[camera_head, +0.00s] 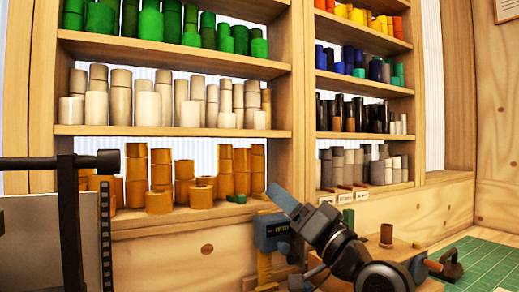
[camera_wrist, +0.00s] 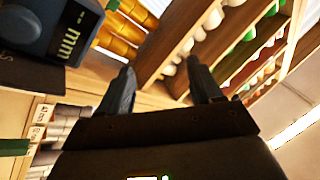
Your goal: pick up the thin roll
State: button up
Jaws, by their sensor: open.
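My gripper (camera_wrist: 160,82) shows in the wrist view with its two dark fingers spread apart and nothing between them. In the head view, my gripper (camera_head: 300,204) is in front of the shelf ledge, at the lower right of the orange rolls. A small brown roll (camera_head: 386,235) stands upright on a wooden block on the right, apart from the gripper. Many rolls of differing thickness stand on the shelves, and I cannot tell which is the thin roll.
A blue-grey gauge (camera_head: 270,232) stands close beside my gripper; its "mm" display shows in the wrist view (camera_wrist: 78,22). Orange rolls (camera_head: 160,170) fill the lowest left shelf. A green cutting mat (camera_head: 485,265) lies at right. A dark frame (camera_head: 68,220) stands at left.

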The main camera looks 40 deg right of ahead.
jog(key=s+d+r+n+g+y+b, duration=0.1)
jog(key=r+n, duration=0.3)
jog(key=r, duration=0.5)
jog(key=s+d+r+n+g+y, duration=0.3)
jog(key=s+d+r+n+g, duration=0.1)
jog(key=r, duration=0.6)
jog(key=shift+d+n+b, duration=0.25)
jog(key=shift+n+b, duration=0.15)
jog(key=shift+n, duration=0.4)
